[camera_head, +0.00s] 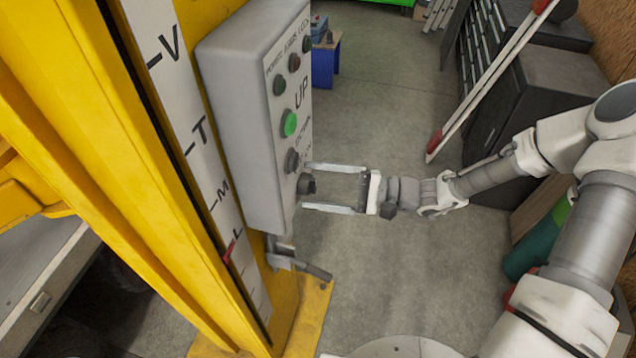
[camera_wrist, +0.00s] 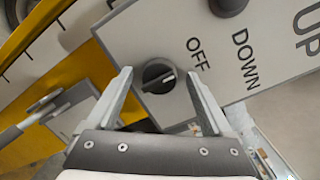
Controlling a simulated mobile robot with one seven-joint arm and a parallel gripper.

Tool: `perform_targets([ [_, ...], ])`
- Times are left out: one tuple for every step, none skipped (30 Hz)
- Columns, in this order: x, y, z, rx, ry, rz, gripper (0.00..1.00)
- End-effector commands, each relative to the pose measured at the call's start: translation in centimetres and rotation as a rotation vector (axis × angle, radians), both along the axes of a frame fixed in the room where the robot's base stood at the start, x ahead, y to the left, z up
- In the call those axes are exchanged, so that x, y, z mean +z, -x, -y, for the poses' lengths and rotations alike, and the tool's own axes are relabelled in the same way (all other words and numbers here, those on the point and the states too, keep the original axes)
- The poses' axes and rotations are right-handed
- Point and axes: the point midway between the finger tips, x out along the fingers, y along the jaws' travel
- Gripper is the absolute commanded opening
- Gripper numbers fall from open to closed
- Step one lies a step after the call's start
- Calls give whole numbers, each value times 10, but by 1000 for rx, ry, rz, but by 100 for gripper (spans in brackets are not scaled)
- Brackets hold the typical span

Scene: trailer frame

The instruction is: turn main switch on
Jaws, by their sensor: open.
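The main switch, a black rotary knob (camera_wrist: 158,76), sits at the low end of the grey control box (camera_head: 235,110). It has a pale pointer line, and the word OFF is printed beside it in the wrist view. My gripper (camera_head: 306,187) is open. Its two fingers reach toward the panel, one on each side of the knob, with a gap to the knob on both sides. I cannot tell whether the fingertips touch the panel.
Above the knob are a dark button (camera_head: 291,161), a lit green UP button (camera_head: 289,123) and several small lamps. The box is mounted on a yellow post (camera_head: 130,150) with a lettered scale. A red-and-white pole (camera_head: 490,80) leans by dark cabinets. The floor between is clear.

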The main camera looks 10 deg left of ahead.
Motion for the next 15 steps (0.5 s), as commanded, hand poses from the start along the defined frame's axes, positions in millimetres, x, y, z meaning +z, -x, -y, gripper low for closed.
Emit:
perform_targets([
  [0, 0, 0, 0, 0, 0, 85],
  [0, 0, 0, 0, 0, 0, 85],
  [0, 0, 0, 0, 0, 0, 85],
  [0, 0, 0, 0, 0, 0, 85],
  [0, 0, 0, 0, 0, 0, 80],
  [0, 0, 0, 0, 0, 0, 73],
  [0, 0, 0, 0, 0, 0, 67],
  [0, 0, 0, 0, 0, 0, 62],
  [0, 0, 0, 0, 0, 0, 55],
  [0, 0, 0, 0, 0, 0, 49],
  [0, 0, 0, 0, 0, 0, 44],
  [0, 0, 0, 0, 0, 0, 37],
  [0, 0, 0, 0, 0, 0, 31],
  [0, 0, 0, 0, 0, 0, 26],
  [0, 0, 0, 0, 0, 0, 19],
])
